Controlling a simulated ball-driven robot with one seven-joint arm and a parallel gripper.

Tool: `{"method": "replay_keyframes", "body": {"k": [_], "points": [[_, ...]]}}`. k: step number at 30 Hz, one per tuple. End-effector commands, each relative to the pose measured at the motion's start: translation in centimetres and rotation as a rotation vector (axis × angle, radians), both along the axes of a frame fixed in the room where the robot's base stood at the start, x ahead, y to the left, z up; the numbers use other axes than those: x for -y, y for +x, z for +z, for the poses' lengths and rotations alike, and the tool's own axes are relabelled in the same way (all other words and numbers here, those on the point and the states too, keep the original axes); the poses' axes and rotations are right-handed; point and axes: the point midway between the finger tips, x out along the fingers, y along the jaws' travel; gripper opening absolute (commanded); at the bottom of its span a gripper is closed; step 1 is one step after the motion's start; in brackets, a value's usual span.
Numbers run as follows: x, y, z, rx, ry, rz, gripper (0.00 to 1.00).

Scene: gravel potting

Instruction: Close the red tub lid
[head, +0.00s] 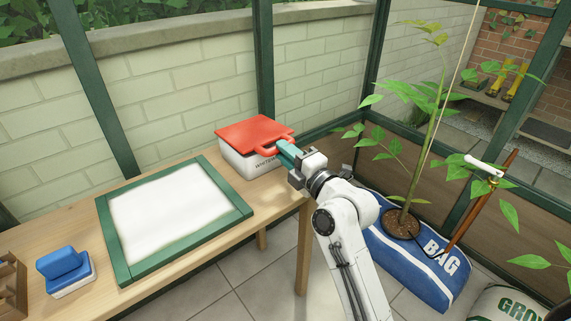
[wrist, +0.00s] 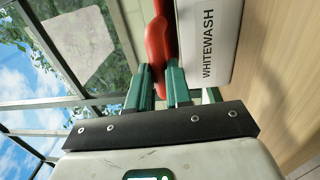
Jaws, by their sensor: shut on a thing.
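The red lid (head: 252,130) lies over the top of the white tub (head: 238,161), which stands at the far right end of the wooden bench. I cannot tell whether the lid sits fully down on the rim. The tub (wrist: 222,22) reads WHITEWASH in the wrist view. My gripper (head: 281,147) reaches the front of the lid from the right. Its green fingers (wrist: 158,84) are shut on the lid's red handle (wrist: 156,48). The fingertips partly hide the handle in the head view.
A green-framed white panel (head: 120,237) lies on the bench (head: 85,206) left of the tub. A blue and white block (head: 67,273) sits at the near left. A brick wall is behind.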

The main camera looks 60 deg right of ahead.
Motion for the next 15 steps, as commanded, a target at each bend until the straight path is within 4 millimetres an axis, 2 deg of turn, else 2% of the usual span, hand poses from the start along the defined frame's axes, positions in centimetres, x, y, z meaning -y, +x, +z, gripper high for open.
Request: {"method": "replay_keyframes", "body": {"k": [1, 3, 15], "points": [[-0.2, 0.1, -1.3, 0.014, -0.003, 0.005, 0.0], [-0.2, 0.1, -1.7, 0.032, -0.009, 0.006, 0.0], [-0.2, 0.1, -2.6, 0.097, -0.027, 0.005, 0.0]]}}
